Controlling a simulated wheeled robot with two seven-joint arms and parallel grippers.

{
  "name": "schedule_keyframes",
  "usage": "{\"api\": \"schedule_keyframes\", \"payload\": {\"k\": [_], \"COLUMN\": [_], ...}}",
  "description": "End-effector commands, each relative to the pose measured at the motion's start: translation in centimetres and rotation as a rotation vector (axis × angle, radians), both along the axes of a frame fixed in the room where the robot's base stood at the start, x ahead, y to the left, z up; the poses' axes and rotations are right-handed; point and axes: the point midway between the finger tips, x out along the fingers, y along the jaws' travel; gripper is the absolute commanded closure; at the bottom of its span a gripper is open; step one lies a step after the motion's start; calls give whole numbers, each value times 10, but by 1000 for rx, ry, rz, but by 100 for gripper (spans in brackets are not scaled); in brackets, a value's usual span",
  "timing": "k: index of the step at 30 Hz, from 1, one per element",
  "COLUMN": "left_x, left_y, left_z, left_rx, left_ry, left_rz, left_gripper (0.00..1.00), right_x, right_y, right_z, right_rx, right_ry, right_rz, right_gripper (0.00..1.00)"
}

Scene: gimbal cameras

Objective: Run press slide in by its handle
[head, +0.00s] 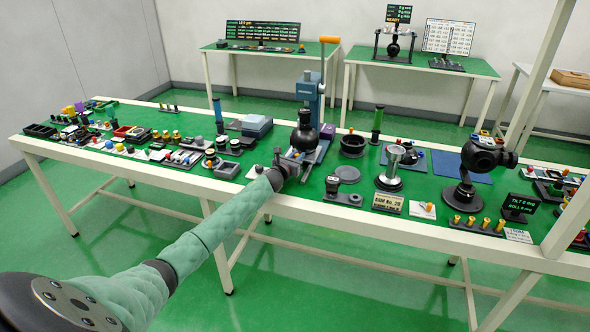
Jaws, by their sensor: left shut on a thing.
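The blue press (308,88) stands on the bench with its orange-tipped lever (329,40) upright. A black rounded gimbal camera body (304,137) sits in front of the press column, on the slide at its foot. The slide itself is mostly hidden by this body and my gripper. My left arm reaches in from the lower left, and my left gripper (287,163) is at the front of the press at bench height. It is shut on the slide's handle, which is small and largely hidden by the fingers. My right gripper is out of view.
A round black ring (353,145) and a grey disc (347,174) lie right of the press. A silver pedestal (393,168) and a dark gimbal camera (482,160) stand farther right. A grey-blue box (256,125) is to the left. Small parts crowd the bench's left end.

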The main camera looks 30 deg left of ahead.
Motion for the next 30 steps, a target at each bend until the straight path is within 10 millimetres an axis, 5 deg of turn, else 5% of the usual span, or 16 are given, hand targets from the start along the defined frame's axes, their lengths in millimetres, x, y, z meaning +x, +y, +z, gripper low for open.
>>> {"api": "schedule_keyframes", "payload": {"k": [30], "left_x": [28], "left_y": [6], "left_z": [0], "left_rx": [-1], "left_ry": [0], "left_rz": [0], "left_gripper": [100], "right_x": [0], "right_y": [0], "right_z": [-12], "right_rx": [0], "right_ry": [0], "right_rz": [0], "right_gripper": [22]}}
